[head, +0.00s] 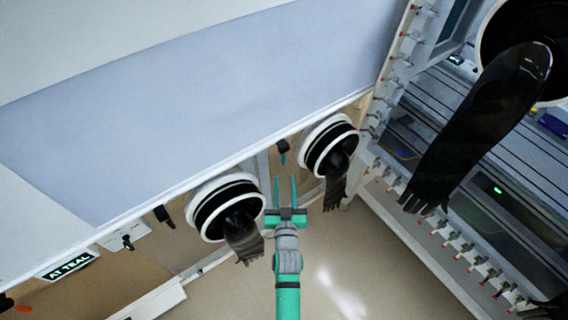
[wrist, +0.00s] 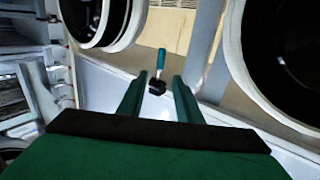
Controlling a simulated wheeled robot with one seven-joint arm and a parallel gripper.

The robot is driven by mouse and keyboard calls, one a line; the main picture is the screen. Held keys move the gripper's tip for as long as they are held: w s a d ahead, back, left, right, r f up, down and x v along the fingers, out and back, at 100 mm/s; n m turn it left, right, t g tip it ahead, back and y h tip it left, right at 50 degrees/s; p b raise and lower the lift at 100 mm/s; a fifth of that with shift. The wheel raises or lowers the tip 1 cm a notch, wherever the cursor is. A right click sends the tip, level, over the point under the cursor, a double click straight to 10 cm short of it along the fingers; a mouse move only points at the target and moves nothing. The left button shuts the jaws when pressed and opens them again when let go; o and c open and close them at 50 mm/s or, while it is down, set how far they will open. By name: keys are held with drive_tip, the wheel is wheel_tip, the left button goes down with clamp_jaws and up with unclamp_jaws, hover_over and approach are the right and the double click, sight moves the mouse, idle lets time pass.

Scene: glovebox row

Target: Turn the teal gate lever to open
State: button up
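The teal gate lever (wrist: 160,62) shows in the wrist view as a teal handle on a black hub (wrist: 157,88), on the panel between two round glove ports. The handle points up in that view, and the hub appears between my fingers. In the head view the lever (head: 283,147) is a small dark piece with a bit of teal, just beyond my fingertips. My gripper (head: 286,182) is teal and open, with nothing between its fingers. It also shows in the wrist view (wrist: 158,92), its fingers pointing at the lever and seemingly short of it.
Glove ports with hanging black gloves flank my gripper, one at left (head: 228,205) and one at right (head: 330,147). Another long black glove (head: 480,125) hangs at the right. A sign reading "A1 TEAL" (head: 68,265) is at lower left. The floor (head: 350,265) below is clear.

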sight(284, 159)
drive_tip(key=w, duration=0.8)
drive_tip(key=shift+w+a, duration=0.2)
drive_tip(key=shift+w, duration=0.1)
clamp_jaws()
